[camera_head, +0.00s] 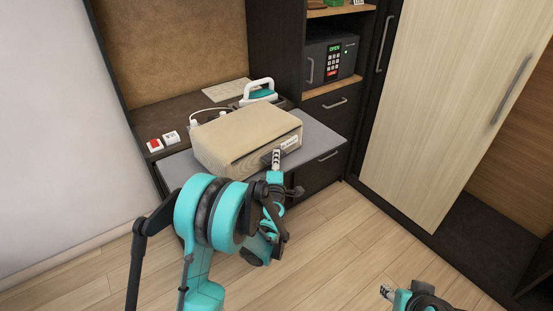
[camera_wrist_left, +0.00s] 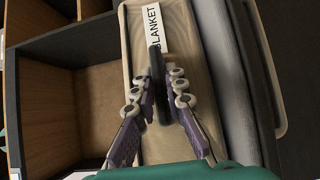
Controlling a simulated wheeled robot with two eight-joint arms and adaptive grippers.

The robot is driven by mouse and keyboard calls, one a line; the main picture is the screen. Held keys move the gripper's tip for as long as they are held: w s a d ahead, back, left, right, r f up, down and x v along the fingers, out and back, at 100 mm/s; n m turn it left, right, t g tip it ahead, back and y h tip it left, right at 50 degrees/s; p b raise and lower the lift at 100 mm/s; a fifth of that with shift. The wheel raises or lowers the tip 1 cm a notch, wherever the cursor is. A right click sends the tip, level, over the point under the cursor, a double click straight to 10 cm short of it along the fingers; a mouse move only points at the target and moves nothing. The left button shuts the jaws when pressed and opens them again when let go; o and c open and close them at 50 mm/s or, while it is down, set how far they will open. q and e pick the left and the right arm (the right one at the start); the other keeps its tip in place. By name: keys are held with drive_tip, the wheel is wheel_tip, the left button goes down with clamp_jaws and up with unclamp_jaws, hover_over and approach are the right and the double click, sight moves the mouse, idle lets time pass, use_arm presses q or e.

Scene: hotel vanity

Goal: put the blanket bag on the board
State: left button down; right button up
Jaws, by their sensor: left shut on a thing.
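The beige blanket bag (camera_head: 245,138) lies flat over the grey board (camera_head: 322,142), its front facing the room. A white label reading BLANKET (camera_wrist_left: 155,30) and a dark strap handle (camera_wrist_left: 154,62) show in the left wrist view. My left gripper (camera_head: 276,160) is at the bag's front face; in the wrist view its fingers (camera_wrist_left: 158,92) are shut on the handle. I cannot tell whether the bag's full weight rests on the board, as its underside is hidden. My right gripper (camera_head: 387,292) is at the bottom right, away from the bag; its fingers are too unclear to judge.
A teal and white iron (camera_head: 260,92) stands behind the bag on the dark vanity top, beside a paper sheet (camera_head: 226,90). A red switch (camera_head: 154,145) and a white socket (camera_head: 170,137) sit at left. A safe (camera_head: 330,62) is in the cabinet. Bare board shows right of the bag.

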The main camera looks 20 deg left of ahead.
use_arm(q)
drive_tip(key=c, duration=1.5)
unclamp_jaws()
drive_tip(key=v, duration=0.7)
drive_tip(key=s+d+r+m+g+h, duration=0.2)
drive_tip(key=s+d+r+m+h, duration=0.7)
drive_tip(key=m, duration=0.5)
drive_tip(key=s+a+f+m+g+y, duration=0.1)
drive_tip(key=s+a+f+m+g, duration=0.1)
drive_tip(key=s, duration=0.5)
drive_tip(key=s+a+f+m+g+y, duration=0.2)
drive_tip(key=s+f+g, duration=0.1)
drive_tip(key=s, duration=0.4)
drive_tip(key=s+a+f+m+g+y, duration=0.1)
drive_tip(key=s+a+f+m+g, duration=0.1)
drive_tip(key=s, duration=0.5)
drive_tip(key=shift+s+a+f+m+g+y, duration=0.15)
drive_tip(key=shift+f+g, duration=0.25)
drive_tip(key=shift+f, duration=0.2)
drive_tip(key=shift+s+a+f+m+g+y, duration=0.1)
drive_tip(key=shift+a+f+m+g+y, duration=0.05)
drive_tip(key=shift+f+g, duration=0.35)
